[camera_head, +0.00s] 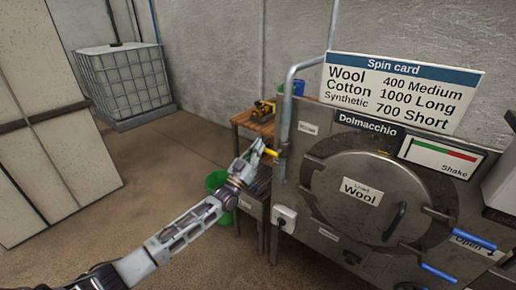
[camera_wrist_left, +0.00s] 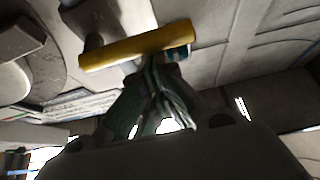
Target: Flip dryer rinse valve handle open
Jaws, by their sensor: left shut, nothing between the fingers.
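The yellow valve handle (camera_head: 271,152) sits on the grey vertical pipe (camera_head: 286,120) at the left side of the dryer. My left gripper (camera_head: 259,147) is shut and empty, with its fingertips right by the handle. In the left wrist view the yellow handle (camera_wrist_left: 138,46) lies across the tips of the shut fingers (camera_wrist_left: 158,65). I cannot tell whether they touch it. The steel dryer (camera_head: 335,240) has a round door labelled Wool (camera_head: 361,192). My right gripper is not in view.
A wooden-topped table (camera_head: 245,121) with a yellow tool stands behind the gripper. A green bucket (camera_head: 217,181) is on the floor behind my left arm. A white socket box (camera_head: 284,217) is on the dryer's left side. Blue handles (camera_head: 440,273) stick out at lower right. Open floor lies left.

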